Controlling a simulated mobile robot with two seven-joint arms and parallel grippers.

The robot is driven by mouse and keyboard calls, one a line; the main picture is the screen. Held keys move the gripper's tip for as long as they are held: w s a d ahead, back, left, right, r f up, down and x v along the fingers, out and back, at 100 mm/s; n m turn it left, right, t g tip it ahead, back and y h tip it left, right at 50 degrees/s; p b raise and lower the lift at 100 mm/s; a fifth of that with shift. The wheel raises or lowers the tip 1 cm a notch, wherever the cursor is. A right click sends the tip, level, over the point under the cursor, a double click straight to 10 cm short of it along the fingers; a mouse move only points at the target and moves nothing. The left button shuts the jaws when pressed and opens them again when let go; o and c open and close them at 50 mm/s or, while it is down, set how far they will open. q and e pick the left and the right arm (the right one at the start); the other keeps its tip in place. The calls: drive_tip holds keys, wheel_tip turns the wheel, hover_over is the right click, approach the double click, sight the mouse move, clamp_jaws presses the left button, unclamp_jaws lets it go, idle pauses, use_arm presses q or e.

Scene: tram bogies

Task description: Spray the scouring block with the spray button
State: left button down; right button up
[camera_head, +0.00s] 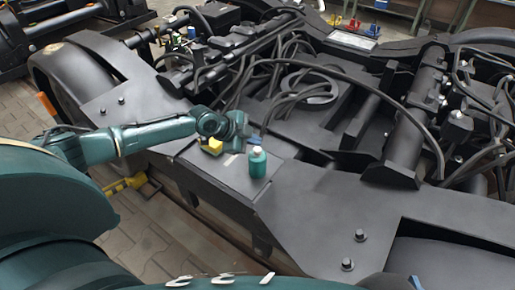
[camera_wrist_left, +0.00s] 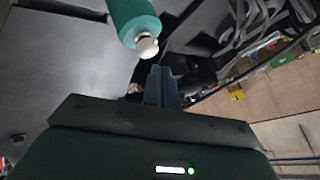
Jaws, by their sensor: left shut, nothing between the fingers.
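A teal spray bottle (camera_head: 258,166) with a white button top (camera_head: 257,149) stands upright on a dark flat plate (camera_head: 221,175). The yellow scouring block (camera_head: 212,146) lies on the same plate, left of the bottle and partly behind my arm. My left gripper (camera_head: 255,140) is shut and empty, just behind the bottle's top. In the left wrist view, the shut fingers (camera_wrist_left: 162,75) end close to the white button (camera_wrist_left: 148,47) of the bottle (camera_wrist_left: 132,18). A small gap seems to separate them. My right gripper is not in view.
The dark bogie frame (camera_head: 310,215) surrounds the plate, with bolts and thick black cables (camera_head: 285,98) behind it. A yellow part (camera_head: 127,184) sits low near the paved floor at left. The plate right of the bottle is clear.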

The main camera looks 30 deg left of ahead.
use_arm(q)
drive_tip(key=shift+f+b, duration=0.4)
drive_tip(key=shift+f, duration=0.05)
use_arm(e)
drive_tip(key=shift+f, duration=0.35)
use_arm(q)
drive_tip(key=shift+f+b, duration=0.5)
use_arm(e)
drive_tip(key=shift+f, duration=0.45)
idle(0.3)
use_arm(q)
drive_tip(key=shift+r+p, duration=0.8)
drive_tip(key=shift+r, duration=0.15)
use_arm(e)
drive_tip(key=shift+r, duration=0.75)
